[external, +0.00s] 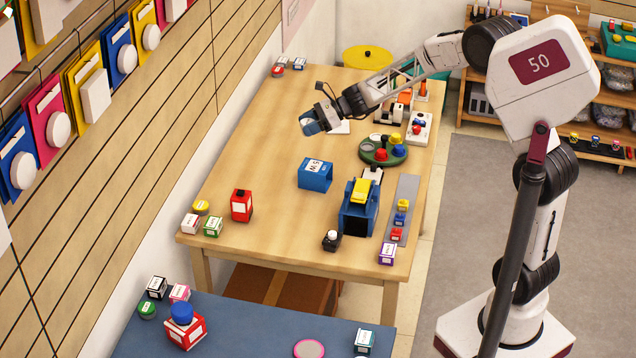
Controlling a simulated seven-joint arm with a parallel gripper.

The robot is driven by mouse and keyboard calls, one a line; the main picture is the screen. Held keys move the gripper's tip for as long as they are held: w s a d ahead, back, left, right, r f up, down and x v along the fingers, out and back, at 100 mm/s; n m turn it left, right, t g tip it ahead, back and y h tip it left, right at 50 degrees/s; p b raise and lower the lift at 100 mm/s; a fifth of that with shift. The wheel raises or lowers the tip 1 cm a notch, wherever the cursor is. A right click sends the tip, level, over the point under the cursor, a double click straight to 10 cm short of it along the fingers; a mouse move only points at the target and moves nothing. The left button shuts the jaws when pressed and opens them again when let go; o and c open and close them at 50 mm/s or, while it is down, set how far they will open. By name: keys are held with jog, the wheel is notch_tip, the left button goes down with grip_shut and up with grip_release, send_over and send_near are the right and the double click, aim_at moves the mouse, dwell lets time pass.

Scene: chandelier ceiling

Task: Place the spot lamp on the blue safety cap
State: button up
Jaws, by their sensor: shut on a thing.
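My gripper (318,117) is above the far left part of the wooden table, with its fingers pointing down and to the left. It is shut on a small blue thing (309,126), which is held clear of the tabletop. I cannot tell from its shape whether this is the spot lamp. A round blue cap (181,312) sits on a red and white box (186,333) on the blue table at the lower left, far from my gripper. It may be the blue safety cap.
A slatted wall (200,90) stands left.

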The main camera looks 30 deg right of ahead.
jog(key=s+a+n+g, duration=0.25)
jog(key=s+a, duration=0.65)
jog(key=a, duration=0.5)
jog(key=s+a+n+g, duration=0.25)
jog(key=s+a, duration=0.65)
jog(key=a, duration=0.6)
jog(key=s+a+n+g, duration=0.1)
jog(key=s+a+g, duration=0.1)
jog(key=s+a, duration=0.55)
jog(key=s+a+n+g+h, duration=0.15)
jog(key=s+a, duration=0.25)
jog(key=s, duration=0.6)
jog(key=s+a+n+g+y, duration=0.1)
jog(key=s+a+n+g, duration=0.1)
jog(key=s+a, duration=0.55)
jog(key=shift+m+h, duration=0.25)
jog(key=f, duration=0.1)
jog(key=d+f, duration=0.1)
jog(key=f, duration=0.1)
jog(key=s+f, duration=0.1)
jog(key=f, duration=0.1)
jog(key=shift+s+d, duration=0.1)
jog(key=shift+d, duration=0.2)
jog(key=shift+a, duration=0.1)
send_over(181, 308)
jog(key=shift+f, duration=0.75)
